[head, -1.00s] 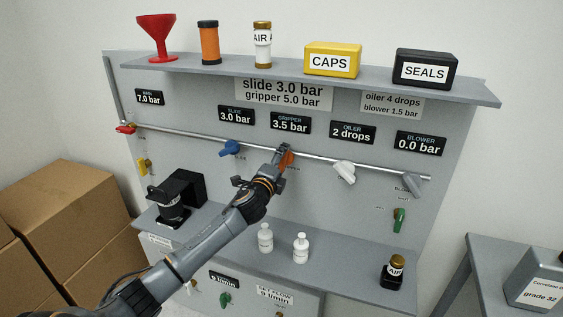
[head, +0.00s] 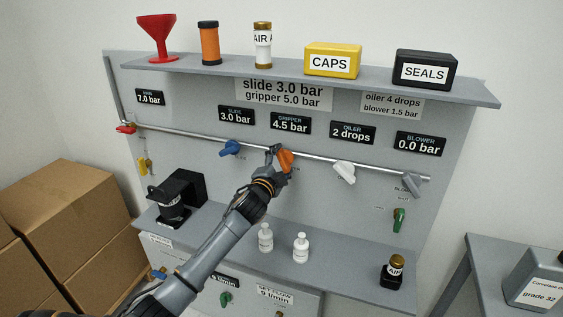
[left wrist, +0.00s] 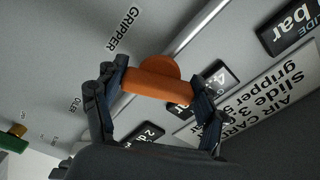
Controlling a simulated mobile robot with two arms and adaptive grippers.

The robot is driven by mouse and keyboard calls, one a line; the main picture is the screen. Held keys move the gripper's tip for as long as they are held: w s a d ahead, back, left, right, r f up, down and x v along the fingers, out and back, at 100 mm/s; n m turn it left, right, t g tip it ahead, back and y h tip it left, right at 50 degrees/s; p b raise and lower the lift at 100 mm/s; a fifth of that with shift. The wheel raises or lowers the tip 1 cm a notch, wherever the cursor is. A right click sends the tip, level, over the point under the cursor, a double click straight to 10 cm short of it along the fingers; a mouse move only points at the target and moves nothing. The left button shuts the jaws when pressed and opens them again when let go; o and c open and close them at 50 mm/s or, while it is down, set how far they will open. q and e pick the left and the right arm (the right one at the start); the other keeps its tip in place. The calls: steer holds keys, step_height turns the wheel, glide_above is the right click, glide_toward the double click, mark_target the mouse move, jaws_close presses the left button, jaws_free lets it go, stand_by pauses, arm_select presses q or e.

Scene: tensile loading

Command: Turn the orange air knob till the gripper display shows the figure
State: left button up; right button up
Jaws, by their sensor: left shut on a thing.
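The orange air knob (head: 286,160) sits on the pipe across the grey panel, below the gripper display (head: 291,122), which reads 4.5 bar. The sign (head: 283,92) above reads slide 3.0 bar, gripper 5.0 bar. My left gripper (head: 279,158) is at the knob, shut on it. In the left wrist view the orange knob (left wrist: 160,85) lies between the two fingers of the left gripper (left wrist: 160,92), beside the printed word GRIPPER. My right gripper is not in view.
The blue knob (head: 229,147) is left of the orange one, under a 3.0 bar slide display (head: 236,115). The white knob (head: 344,171) and grey knob (head: 412,183) are to the right. Two white bottles (head: 265,238) stand on the lower shelf below my arm.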

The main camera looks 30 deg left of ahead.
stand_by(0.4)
arm_select(q)
steer(key=o, duration=1.2)
steer(key=shift+c, duration=0.2)
steer(key=v, duration=1.2)
steer(key=shift+s+f, duration=0.1)
steer(key=shift+f, duration=0.1)
